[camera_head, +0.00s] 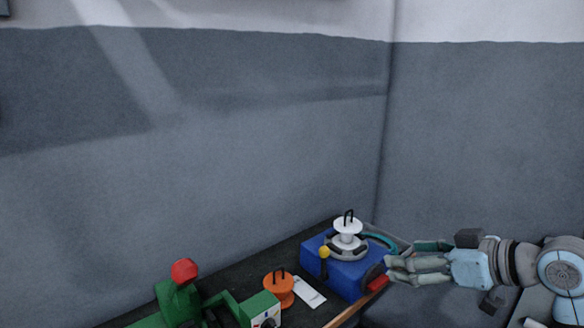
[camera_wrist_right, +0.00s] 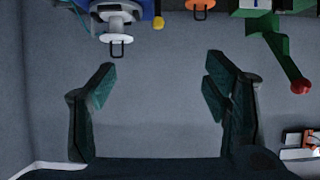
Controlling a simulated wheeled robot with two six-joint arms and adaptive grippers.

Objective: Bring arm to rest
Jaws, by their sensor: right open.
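My right gripper (camera_head: 402,268) comes in from the right in the head view, beside the right side of a blue box (camera_head: 346,272). In the right wrist view its two fingers (camera_wrist_right: 158,92) are spread wide, with nothing between them. The box carries a white knob with a black loop handle (camera_head: 347,226), and this knob also shows in the right wrist view (camera_wrist_right: 117,38), beyond the fingers. In the head view I cannot tell whether the fingers touch the red part (camera_head: 377,283) at the box's side. My left gripper is not in view.
A dark table with a wooden edge (camera_head: 345,316) stands in the corner against grey walls. On it are an orange knob piece (camera_head: 279,287), a white tag (camera_head: 309,292) and a green machine (camera_head: 180,303) with a red knob (camera_head: 185,271). A yellow-tipped lever (camera_head: 324,253) rises from the blue box.

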